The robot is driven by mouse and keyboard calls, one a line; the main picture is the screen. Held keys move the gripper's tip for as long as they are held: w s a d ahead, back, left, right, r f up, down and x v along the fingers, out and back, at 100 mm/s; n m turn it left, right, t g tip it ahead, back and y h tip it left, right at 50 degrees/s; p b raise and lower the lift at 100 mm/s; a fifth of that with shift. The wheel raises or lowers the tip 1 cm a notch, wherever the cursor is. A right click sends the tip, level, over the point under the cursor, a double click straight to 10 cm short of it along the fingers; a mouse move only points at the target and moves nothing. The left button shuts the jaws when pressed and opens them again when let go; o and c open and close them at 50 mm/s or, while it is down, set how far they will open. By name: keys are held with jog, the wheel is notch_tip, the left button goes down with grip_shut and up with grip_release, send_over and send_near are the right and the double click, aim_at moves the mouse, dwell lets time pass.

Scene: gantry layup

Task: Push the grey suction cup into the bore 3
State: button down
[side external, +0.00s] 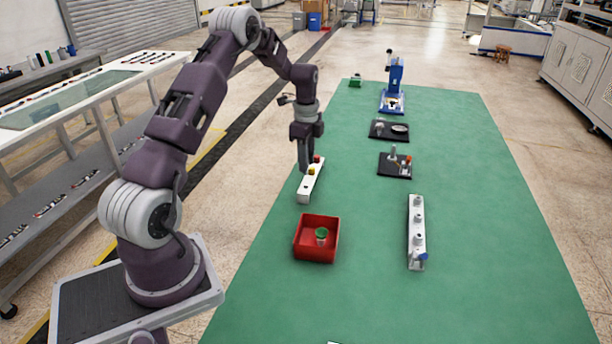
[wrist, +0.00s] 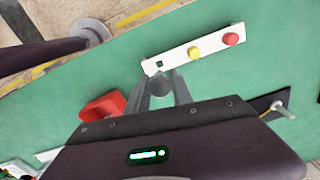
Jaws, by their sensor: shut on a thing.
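My gripper (side external: 303,168) is above the white strip (side external: 308,190) at the left edge of the green table. In the wrist view my gripper (wrist: 160,88) is shut on the dark grey suction cup (wrist: 160,84), which sits between the fingertips. The white strip (wrist: 175,55) carries a yellow cup (wrist: 194,52) and a red cup (wrist: 231,39). A dark square opening (wrist: 159,65) shows at its near end, just beyond the held cup. A second long white bar (side external: 417,240) with several grey round features lies to the right. I cannot tell which feature is bore 3.
A red bin (side external: 303,255) holds a green cup (side external: 321,233). A blue piece (side external: 423,257) is at the second bar's near end. Black trays (side external: 385,172) and a blue stand (side external: 393,75) are farther back.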

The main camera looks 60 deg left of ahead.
jog(key=r, duration=0.3)
jog(key=shift+w+d, duration=0.15)
jog(key=shift+w, duration=0.05)
jog(key=w+d+m, duration=0.2)
jog(key=w+d, duration=0.2)
jog(key=d, duration=0.6)
jog(key=w+d+m, duration=0.2)
jog(key=w+d, duration=0.3)
jog(key=d, duration=0.6)
jog(key=w+d+m, duration=0.2)
jog(key=w+d, duration=0.2)
jog(key=d, duration=0.6)
jog(key=shift+w+d+r, duration=0.2)
jog(key=shift+w+d, duration=0.1)
jog(key=shift+f, duration=0.1)
jog(key=shift+f, duration=2.85)
jog(key=shift+f, duration=1.5)
